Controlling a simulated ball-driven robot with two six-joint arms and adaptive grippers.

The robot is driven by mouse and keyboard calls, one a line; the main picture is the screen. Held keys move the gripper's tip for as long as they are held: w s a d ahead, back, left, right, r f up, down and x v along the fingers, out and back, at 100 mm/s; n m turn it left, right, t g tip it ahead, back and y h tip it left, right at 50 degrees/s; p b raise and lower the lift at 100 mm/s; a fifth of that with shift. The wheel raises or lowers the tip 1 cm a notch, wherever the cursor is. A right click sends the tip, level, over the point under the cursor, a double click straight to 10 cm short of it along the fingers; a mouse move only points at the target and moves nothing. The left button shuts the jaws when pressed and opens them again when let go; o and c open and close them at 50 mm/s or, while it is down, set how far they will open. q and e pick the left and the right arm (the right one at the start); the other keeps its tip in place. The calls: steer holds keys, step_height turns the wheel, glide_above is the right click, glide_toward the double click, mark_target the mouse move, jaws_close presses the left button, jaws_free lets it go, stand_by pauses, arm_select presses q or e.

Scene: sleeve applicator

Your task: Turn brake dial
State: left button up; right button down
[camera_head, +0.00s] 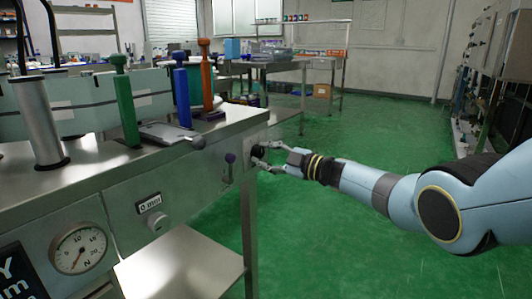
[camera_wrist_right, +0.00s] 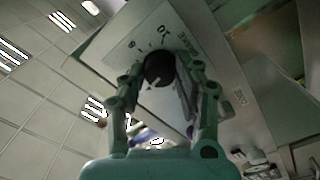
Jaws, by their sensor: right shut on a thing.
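The brake dial (camera_wrist_right: 158,67) is a round black knob with a pale pointer mark on a light scale plate with printed numbers. In the head view the dial (camera_head: 257,151) sits on the right end face of the steel bench machine. My right gripper (camera_head: 267,157) reaches it from the right. In the right wrist view my right gripper (camera_wrist_right: 163,78) has one finger on each side of the knob, shut on it. The exact reading is too small to tell. My left gripper is not in view.
The machine's bench (camera_head: 95,165) carries green, blue and orange-red handled levers and a silver cylinder (camera_head: 40,120). A purple-knobbed lever (camera_head: 230,158) and a pressure gauge (camera_head: 78,250) are on the front. A lower steel shelf (camera_head: 180,265) juts out below. The green floor at right is open.

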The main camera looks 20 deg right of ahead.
steer(key=shift+m, duration=0.4)
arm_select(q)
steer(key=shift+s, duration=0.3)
arm_select(e)
steer(key=shift+m, duration=0.3)
steer(key=shift+f, duration=0.1)
steer(key=c, duration=0.9)
jaws_free()
steer(key=shift+c, duration=0.2)
steer(key=shift+d, duration=0.1)
steer(key=v, duration=1.2)
